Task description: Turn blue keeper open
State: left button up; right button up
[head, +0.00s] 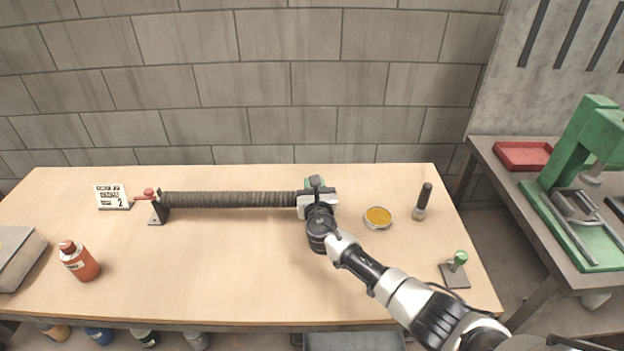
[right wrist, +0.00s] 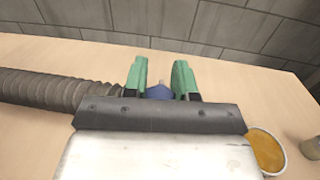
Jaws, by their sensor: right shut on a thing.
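The blue keeper (right wrist: 159,91) shows as a small blue piece between the green fingers of my right gripper (right wrist: 159,80) in the right wrist view. The gripper is shut on it. Most of the keeper is hidden behind the dark edge of the gripper body, so its turn angle cannot be told. In the head view my right gripper (head: 316,184) is at the right end of the dark ribbed tube (head: 230,200) and covers the keeper. The tube also shows at the left in the right wrist view (right wrist: 60,90). My left gripper is not in view.
A black bracket with a red handle (head: 149,194) stands at the tube's left end. A bowl of yellow stuff (head: 379,217), a black-handled tool (head: 423,197) and a green-knobbed stand (head: 456,270) are at the right. A red-brown bottle (head: 80,262) stands front left. The table's front middle is clear.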

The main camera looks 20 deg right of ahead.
jog(key=m+h, duration=0.2)
jog(key=h, duration=0.1)
jog(key=shift+f+g, duration=0.1)
jog(key=shift+g, duration=0.3)
jog(key=m+g+h+b, duration=0.1)
jog(key=h, duration=0.1)
jog(key=shift+d+m+h, duration=0.15)
jog(key=shift+m+h, duration=0.15)
jog(key=shift+m, duration=0.1)
jog(key=m+g+h+b, duration=0.2)
jog(key=h, duration=0.1)
jog(key=m+g+h+b, duration=0.1)
jog(key=shift+s+d+m+g, duration=0.25)
jog(key=shift+m+g, duration=0.05)
jog(key=shift+g, duration=0.1)
jog(key=shift+s+d+m+g+h+b, duration=0.1)
jog(key=shift+d+m+g+h+b, duration=0.05)
jog(key=shift+m+g+h+b, duration=0.55)
jog(key=o, duration=0.9)
